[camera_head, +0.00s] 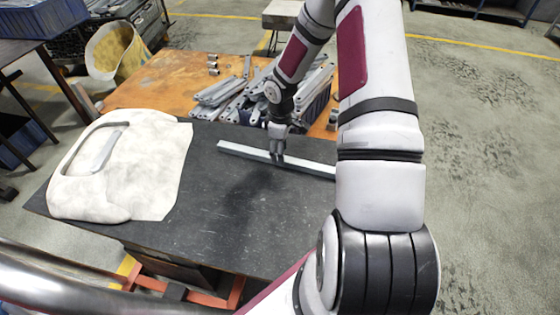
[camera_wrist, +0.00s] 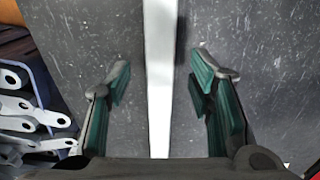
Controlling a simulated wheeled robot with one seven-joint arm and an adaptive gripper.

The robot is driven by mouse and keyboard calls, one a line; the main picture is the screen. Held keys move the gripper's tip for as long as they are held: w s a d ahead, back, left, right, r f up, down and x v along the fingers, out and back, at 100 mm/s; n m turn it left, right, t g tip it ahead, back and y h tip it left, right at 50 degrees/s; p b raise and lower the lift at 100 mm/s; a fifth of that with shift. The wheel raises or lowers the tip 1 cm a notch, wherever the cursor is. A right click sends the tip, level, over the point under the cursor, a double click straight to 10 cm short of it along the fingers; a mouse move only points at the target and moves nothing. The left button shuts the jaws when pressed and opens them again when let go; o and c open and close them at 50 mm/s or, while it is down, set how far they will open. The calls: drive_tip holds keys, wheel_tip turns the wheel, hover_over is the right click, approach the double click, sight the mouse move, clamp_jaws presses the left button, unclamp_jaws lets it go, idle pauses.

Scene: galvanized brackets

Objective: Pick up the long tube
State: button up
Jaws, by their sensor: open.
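The long tube (camera_head: 245,152) is a straight light grey bar lying flat on the dark tabletop (camera_head: 240,205). Its right end is hidden behind my arm in the head view. In the wrist view the tube (camera_wrist: 160,75) runs up the picture between my two fingers. My gripper (camera_head: 277,158) points down over the tube. In the wrist view my gripper (camera_wrist: 160,82) is open, with green-padded fingers on either side of the tube and a gap on both sides. The fingers do not appear to touch it.
A pile of galvanized brackets (camera_head: 225,92) lies behind on the orange-brown table (camera_head: 155,80), partly in a blue bin (camera_head: 315,108). A whitish bag-like thing (camera_head: 160,165) with a grey handle-shaped piece (camera_head: 97,150) covers the dark top's left. The front middle is clear.

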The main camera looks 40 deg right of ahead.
wheel_tip(320, 180, down, 3)
drive_tip(key=shift+r, duration=0.2)
drive_tip(key=shift+c, duration=0.5)
drive_tip(key=shift+r, duration=0.1)
clamp_jaws()
